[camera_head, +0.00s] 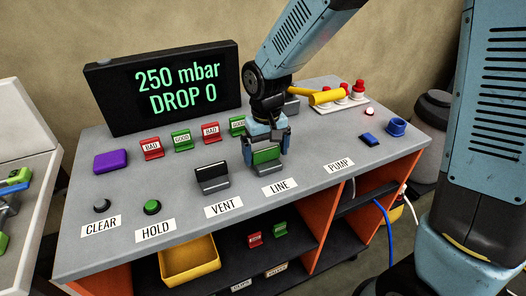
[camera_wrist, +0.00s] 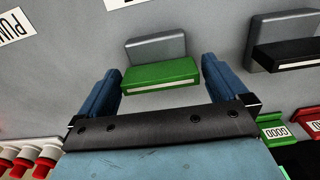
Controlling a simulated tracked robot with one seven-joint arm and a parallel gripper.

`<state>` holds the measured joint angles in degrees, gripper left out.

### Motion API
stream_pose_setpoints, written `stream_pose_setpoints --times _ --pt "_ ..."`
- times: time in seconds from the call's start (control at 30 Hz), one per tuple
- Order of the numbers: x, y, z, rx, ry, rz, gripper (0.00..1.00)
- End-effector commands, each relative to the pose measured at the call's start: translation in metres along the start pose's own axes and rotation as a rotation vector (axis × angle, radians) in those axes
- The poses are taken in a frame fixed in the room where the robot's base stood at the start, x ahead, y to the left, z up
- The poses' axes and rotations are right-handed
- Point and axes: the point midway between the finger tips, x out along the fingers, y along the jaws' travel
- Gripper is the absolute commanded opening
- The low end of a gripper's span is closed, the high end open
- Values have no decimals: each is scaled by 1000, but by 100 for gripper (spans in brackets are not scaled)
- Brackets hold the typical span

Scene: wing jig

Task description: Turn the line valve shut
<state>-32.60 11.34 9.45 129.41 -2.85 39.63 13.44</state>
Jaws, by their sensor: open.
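The line valve (camera_head: 265,156) is a green lever on a grey block, behind the LINE label (camera_head: 280,187). In the wrist view its green bar (camera_wrist: 160,75) lies crosswise in front of a grey block (camera_wrist: 155,48). My gripper (camera_head: 267,143) is over the valve and points down. Its blue fingers (camera_wrist: 161,72) are open, one toward each end of the green bar, with a gap on both sides. I cannot tell how far down the fingers reach beside the bar. The gripper partly hides the valve in the head view.
The vent valve (camera_head: 212,177), with a black lever, stands left of the line valve. Red and green tags (camera_head: 181,139) stand behind. A yellow handle (camera_head: 327,97) and red-topped parts (camera_head: 357,88) are at the back right. A display (camera_head: 165,87) reads 250 mbar, DROP 0.

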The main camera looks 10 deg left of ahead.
Motion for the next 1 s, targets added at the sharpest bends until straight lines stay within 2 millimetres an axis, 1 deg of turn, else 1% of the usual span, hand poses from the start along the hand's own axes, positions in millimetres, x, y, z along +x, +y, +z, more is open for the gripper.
stream_pose_setpoints --times 0.17,0.5,0.63,0.8,1.0 --pt "-21 0 -1 1 5 0 100" --pt "-88 -1 0 0 4 -1 100" --pt "-109 -1 1 1 3 -1 100" --pt "-127 -1 1 0 0 0 100" --pt "-134 -1 2 0 -2 0 100"
